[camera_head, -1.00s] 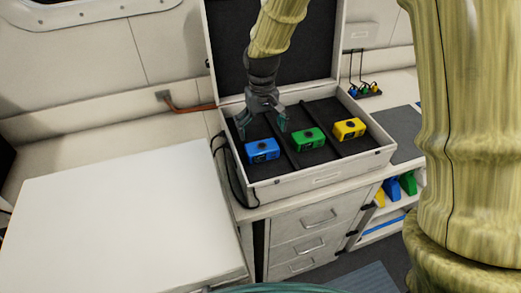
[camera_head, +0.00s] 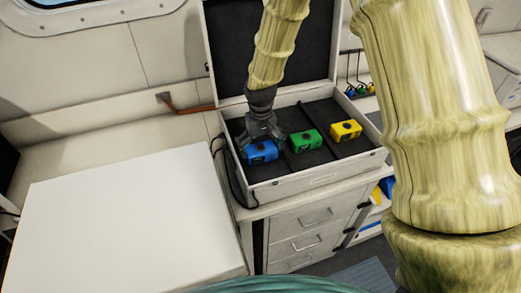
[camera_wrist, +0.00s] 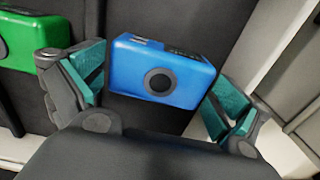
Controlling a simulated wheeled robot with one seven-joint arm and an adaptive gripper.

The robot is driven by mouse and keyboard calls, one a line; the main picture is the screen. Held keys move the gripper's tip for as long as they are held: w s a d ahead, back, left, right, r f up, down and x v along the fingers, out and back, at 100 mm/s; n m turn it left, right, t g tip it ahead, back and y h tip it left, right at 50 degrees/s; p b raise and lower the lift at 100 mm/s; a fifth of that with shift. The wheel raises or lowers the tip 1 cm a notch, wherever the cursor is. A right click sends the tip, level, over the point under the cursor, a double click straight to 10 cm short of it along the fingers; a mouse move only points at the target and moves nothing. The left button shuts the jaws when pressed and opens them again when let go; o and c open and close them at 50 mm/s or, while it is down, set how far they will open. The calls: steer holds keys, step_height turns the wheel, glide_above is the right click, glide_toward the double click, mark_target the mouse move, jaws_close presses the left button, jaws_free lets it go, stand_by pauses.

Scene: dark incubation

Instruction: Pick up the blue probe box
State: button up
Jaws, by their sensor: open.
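The blue probe box (camera_head: 262,153) lies in the left compartment of the open case, with a dark round knob on its top. My gripper (camera_head: 262,143) is directly over it, and its fingers hide part of the box in the head view. In the wrist view the blue probe box (camera_wrist: 160,75) sits between the two teal-padded fingers of my gripper (camera_wrist: 158,92). The fingers are spread, one on each side of the box. A gap shows at the left finger; the right finger is very close to the box, and I cannot tell whether it touches.
The green box (camera_head: 305,141) and yellow box (camera_head: 346,130) lie to the right in the same case (camera_head: 325,178), separated by dark dividers. The case's raised lid stands behind. A white tabletop (camera_head: 120,225) at left is clear. A black cable hangs at the case's left side.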

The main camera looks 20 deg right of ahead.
steer(key=shift+f, duration=0.35)
steer(key=c, duration=1)
steer(key=shift+r, duration=0.1)
